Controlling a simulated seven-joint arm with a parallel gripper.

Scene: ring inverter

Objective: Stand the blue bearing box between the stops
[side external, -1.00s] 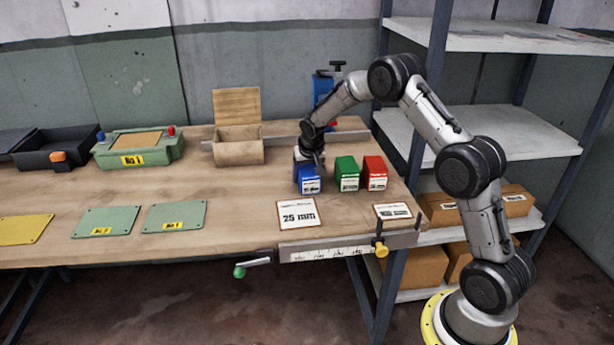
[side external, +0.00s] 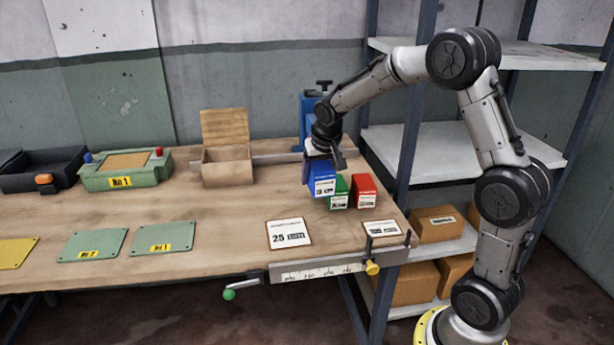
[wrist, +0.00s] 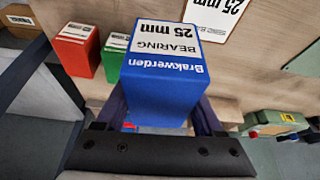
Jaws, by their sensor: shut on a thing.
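The blue bearing box (side external: 322,186) has a white label; in the wrist view the box (wrist: 158,95) reads "Brakwerden BEARING 25 mm". My gripper (side external: 323,163) is shut on it from above, with a finger on each side. The box looks upright and held a little above the bench, partly covering the green box (side external: 339,197). A red box (side external: 364,191) stands right of the green one. A ruled metal rail (side external: 320,273) with a yellow knob (side external: 372,267) runs along the bench's front edge. I cannot clearly make out the stops.
A "25 mm" card (side external: 289,234) and a smaller card (side external: 381,228) lie near the front edge. An open wooden box (side external: 227,166) and a blue clamp-like device (side external: 313,112) stand behind. Green plates (side external: 166,238) lie left; the bench between is clear.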

